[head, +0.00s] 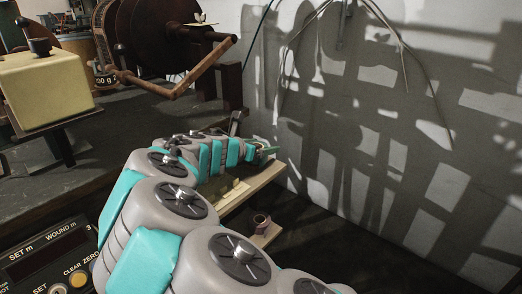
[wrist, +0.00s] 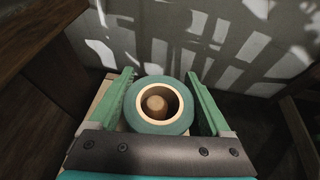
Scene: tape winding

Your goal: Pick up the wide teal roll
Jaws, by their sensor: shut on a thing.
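The wide teal roll (wrist: 160,128) shows in the wrist view with its round face and pale core ring toward the camera. A round tan thing (wrist: 157,103) shows inside its hole, and I cannot tell whether the roll is around it or clear of it. My gripper (wrist: 160,75) has one green finger on each side of the roll and is shut on it. In the head view my gripper (head: 266,153) is far out along my arm, near the grey wall. The roll itself cannot be made out clearly there.
A pale wooden board (head: 250,190) lies below my gripper. A small dark reddish roll (head: 261,222) stands on a wooden piece in front of it. A winding machine with a brown crank (head: 180,90) stands on the dark bench (head: 60,165) at left. The grey wall (head: 350,150) is close at right.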

